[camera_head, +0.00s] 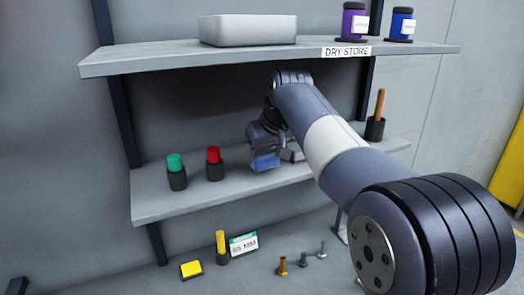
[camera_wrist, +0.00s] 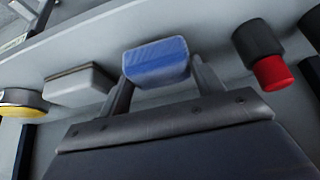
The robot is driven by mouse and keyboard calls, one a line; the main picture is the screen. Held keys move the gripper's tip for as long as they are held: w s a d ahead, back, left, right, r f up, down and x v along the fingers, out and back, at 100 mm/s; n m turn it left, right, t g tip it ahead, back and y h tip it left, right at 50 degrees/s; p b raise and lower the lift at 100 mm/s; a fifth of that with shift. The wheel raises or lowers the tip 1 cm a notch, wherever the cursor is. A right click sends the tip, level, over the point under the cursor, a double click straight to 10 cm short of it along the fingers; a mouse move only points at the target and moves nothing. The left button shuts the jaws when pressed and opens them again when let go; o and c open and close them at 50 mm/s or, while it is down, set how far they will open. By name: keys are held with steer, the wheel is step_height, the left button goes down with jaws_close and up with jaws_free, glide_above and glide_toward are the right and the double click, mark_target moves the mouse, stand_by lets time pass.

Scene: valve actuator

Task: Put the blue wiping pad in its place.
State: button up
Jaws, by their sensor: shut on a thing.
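The blue wiping pad (camera_head: 265,163) is at the middle shelf, low in my gripper (camera_head: 266,155). In the wrist view the pad (camera_wrist: 157,62) sits between the two fingers of my gripper (camera_wrist: 160,78), which are shut on it. Its blue face shows, and the fingers cover its sides. I cannot tell whether it touches the shelf or hangs just above it. No marked place for the pad can be made out in these views.
On the middle shelf (camera_head: 160,205), a red-topped cylinder (camera_head: 213,163) and a green-topped one (camera_head: 176,171) stand left of my gripper. A grey block (camera_wrist: 78,86) and a yellow round thing (camera_wrist: 20,102) lie on its other side.

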steer(key=shift+w+a+f+p, duration=0.2)
steer(key=shift+w, duration=0.3)
steer(key=shift+w+a+f+p, duration=0.15)
steer(key=shift+w, duration=0.3)
steer(key=shift+f, duration=0.35)
steer(key=shift+s, duration=0.15)
steer(key=o, duration=0.9)
steer(key=shift+s+d+r+b, duration=0.1)
steer(key=shift+r+b, duration=0.1)
steer(key=shift+b, duration=0.1)
steer(key=s+d+b, duration=0.1)
steer(key=s, duration=0.2)
steer(key=s+d+b, duration=0.2)
steer(key=s, duration=0.2)
steer(key=s+d+b, duration=0.1)
steer(key=s+b, duration=0.1)
steer(key=s, duration=0.2)
steer(key=shift+s+d+r, duration=0.2)
steer(key=shift+d+r, duration=0.05)
steer(key=shift+d, duration=0.1)
